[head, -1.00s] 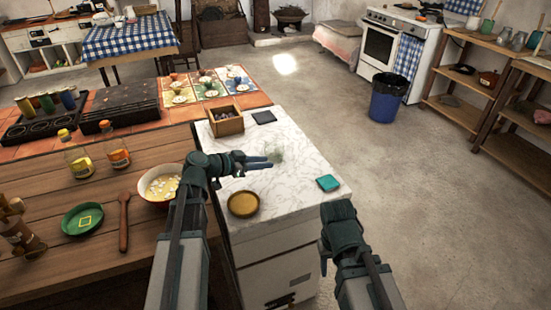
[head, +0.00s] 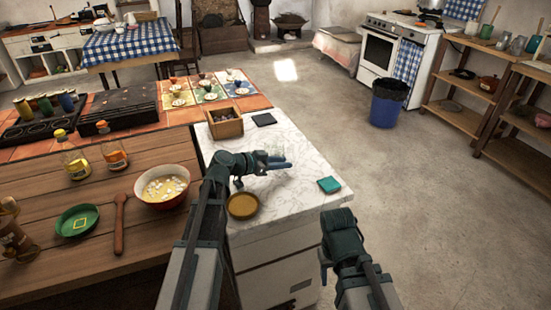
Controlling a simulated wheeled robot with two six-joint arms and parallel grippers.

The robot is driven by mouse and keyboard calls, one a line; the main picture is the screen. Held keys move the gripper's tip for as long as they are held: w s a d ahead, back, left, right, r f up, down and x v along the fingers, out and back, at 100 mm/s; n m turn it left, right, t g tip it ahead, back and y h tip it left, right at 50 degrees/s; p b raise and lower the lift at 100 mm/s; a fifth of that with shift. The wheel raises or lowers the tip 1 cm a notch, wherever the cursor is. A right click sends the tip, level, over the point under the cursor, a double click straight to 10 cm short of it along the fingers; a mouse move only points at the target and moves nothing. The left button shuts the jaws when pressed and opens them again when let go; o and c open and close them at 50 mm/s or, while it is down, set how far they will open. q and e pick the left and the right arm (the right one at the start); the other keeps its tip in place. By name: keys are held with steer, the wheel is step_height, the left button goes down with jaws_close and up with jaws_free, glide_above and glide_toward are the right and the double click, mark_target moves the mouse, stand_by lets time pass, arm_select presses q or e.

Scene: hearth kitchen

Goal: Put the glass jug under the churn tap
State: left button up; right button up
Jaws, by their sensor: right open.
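The glass jug (head: 275,154) is a faint, clear shape on the white marble counter, partly hidden by my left gripper. My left gripper (head: 283,164) reaches in from the left over the counter, its fingers level and pointing right, overlapping the jug in the head view. Whether the fingers are around the jug, touching it or just in front of it, I cannot tell. My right gripper (head: 325,269) is open and empty, pointing down beside the front right of the counter. I cannot make out a churn or its tap.
The marble counter (head: 307,212) also bears a wooden box (head: 225,127), a dark square coaster (head: 263,119), a teal square (head: 329,185) and a round amber dish (head: 242,206). A bowl (head: 162,187) and bottles crowd the wooden counter to the left.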

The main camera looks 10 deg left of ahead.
arm_select(q)
jaws_close()
stand_by(1.4)
